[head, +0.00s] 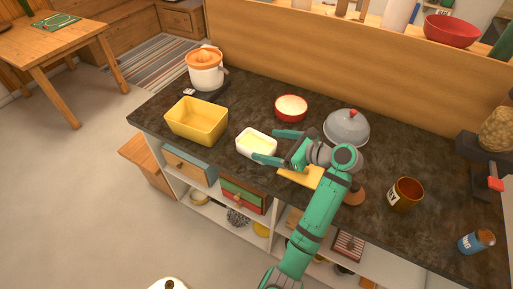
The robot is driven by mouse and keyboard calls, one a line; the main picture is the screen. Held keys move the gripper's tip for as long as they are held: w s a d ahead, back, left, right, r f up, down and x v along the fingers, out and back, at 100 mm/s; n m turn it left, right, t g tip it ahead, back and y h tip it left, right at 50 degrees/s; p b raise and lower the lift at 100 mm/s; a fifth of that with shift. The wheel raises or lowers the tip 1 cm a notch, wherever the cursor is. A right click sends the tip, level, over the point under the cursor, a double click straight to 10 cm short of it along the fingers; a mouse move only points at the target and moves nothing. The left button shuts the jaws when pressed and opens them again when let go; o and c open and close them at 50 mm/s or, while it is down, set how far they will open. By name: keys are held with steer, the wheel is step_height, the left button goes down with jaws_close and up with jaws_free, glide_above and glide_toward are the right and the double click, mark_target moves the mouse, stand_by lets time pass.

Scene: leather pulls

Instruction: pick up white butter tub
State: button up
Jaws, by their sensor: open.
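The white butter tub (256,144) stands on the dark countertop (330,107), with pale yellow content showing inside its white rim. My gripper (268,146) reaches in from the right with its two green fingers apart. One finger is at the tub's far right side and the other at its near right side. The tub lies between or just beyond the fingertips. I cannot tell whether either finger touches it.
A yellow bin (197,120) stands left of the tub, and a red bowl (291,108) behind it. A grey dome lid (346,128) and a yellow board (301,176) are near my arm. A brown pot (405,194) stands at right.

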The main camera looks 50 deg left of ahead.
mark_target(256, 150)
steer(key=shift+r+x, duration=0.15)
steer(key=shift+x, duration=1.3)
steer(key=shift+r+x, duration=0.1)
steer(key=shift+x, duration=1.4)
steer(key=shift+s, duration=0.2)
steer(key=c, duration=1.3)
steer(key=shift+c, duration=0.3)
steer(key=shift+r, duration=0.15)
